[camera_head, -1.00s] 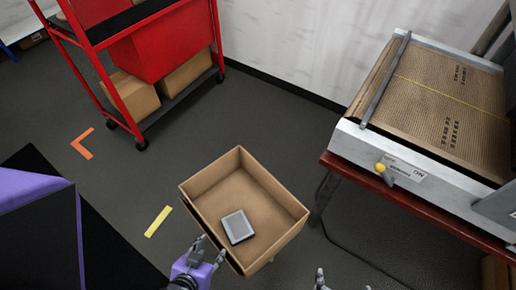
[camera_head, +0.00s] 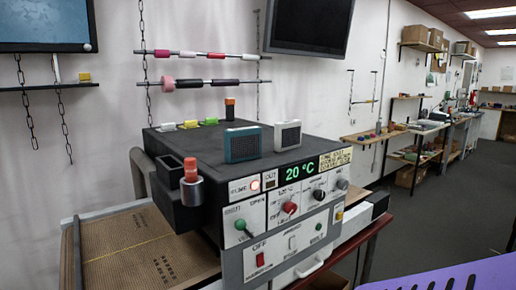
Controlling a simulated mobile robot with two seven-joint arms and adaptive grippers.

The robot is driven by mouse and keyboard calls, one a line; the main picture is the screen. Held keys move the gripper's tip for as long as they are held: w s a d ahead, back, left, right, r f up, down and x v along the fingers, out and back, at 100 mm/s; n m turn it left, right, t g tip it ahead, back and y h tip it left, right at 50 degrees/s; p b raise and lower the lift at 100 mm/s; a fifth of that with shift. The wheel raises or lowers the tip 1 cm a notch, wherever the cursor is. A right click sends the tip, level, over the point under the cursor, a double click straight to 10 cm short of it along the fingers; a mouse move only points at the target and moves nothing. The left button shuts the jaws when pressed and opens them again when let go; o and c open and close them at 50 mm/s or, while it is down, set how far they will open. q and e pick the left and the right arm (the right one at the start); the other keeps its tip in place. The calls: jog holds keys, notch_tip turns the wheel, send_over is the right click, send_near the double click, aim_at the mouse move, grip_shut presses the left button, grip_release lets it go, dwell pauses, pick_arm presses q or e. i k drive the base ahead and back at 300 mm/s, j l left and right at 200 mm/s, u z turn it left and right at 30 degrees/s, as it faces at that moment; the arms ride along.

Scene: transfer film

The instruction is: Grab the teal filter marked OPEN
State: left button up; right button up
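A teal box-shaped filter (camera_head: 243,144) with a dark face stands upright on top of the dark machine (camera_head: 190,147). A similar grey-framed filter (camera_head: 287,135) stands just right of it and a little farther back. No marking is readable on either filter. Neither of my grippers shows; a purple part of my own body fills the lower right corner.
The machine's front panel has knobs, a green 20 °C display (camera_head: 300,172) and a red switch. A conveyor (camera_head: 135,250) lies lower left. Open floor (camera_head: 450,210) extends right.

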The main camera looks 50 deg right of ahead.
aim_at(244, 144)
jog(key=l+z, duration=0.1)
jog(key=z, duration=0.9)
jog(key=l+z, duration=0.15)
jog(key=z, duration=0.35)
jog(key=k+j+z, duration=0.15)
jog(key=z, duration=0.25)
jog(key=k+z, duration=0.15)
jog(key=z, duration=0.25)
